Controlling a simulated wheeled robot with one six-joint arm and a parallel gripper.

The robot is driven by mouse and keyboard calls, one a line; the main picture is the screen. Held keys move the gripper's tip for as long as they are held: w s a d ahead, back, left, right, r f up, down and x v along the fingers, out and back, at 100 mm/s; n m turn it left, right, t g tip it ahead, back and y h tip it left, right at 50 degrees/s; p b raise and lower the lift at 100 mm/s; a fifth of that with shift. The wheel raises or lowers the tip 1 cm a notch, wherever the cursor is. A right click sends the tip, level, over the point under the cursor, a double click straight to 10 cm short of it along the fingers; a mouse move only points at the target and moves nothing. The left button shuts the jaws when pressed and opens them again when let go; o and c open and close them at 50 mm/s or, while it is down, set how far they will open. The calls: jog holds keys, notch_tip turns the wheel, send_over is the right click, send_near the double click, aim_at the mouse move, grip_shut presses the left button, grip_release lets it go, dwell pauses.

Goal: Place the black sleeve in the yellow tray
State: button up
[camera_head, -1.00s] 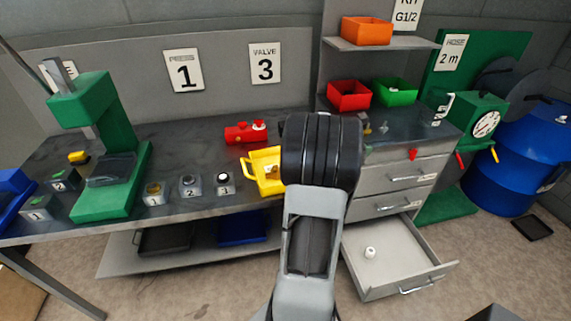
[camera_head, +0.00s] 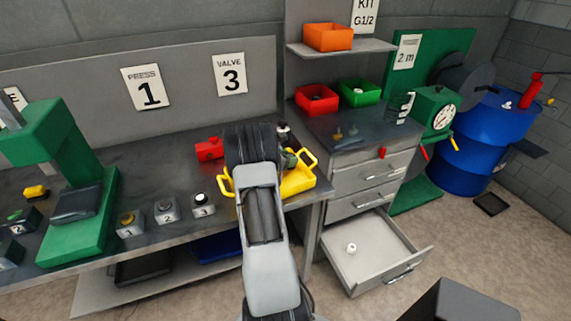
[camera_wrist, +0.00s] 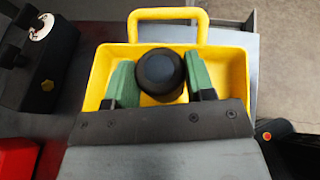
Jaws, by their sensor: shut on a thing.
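The yellow tray (camera_head: 301,178) with raised handles sits on the bench near its right end, partly hidden behind my arm in the head view. In the wrist view the yellow tray (camera_wrist: 236,72) lies under my gripper (camera_wrist: 161,82). My gripper's green fingers are shut on the black sleeve (camera_wrist: 160,72), a round dark piece seen end-on over the tray's inside. I cannot tell whether the sleeve touches the tray floor. In the head view my gripper (camera_head: 290,158) is partly seen over the tray, and the sleeve is hard to make out there.
A red valve piece (camera_head: 208,149) lies left behind the tray. Numbered blocks, including block 3 (camera_head: 203,204), stand left of it. The green press (camera_head: 75,200) is further left. An open drawer (camera_head: 375,250) with a small white part juts out at the right.

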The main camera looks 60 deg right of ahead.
jog(key=shift+w+f, duration=0.3)
jog(key=shift+f, duration=0.05)
jog(key=f, duration=0.3)
jog(key=shift+w+p, duration=0.25)
jog(key=shift+p, duration=0.05)
jog(key=shift+f, duration=0.3)
jog(key=shift+f, duration=0.15)
jog(key=o, duration=0.9)
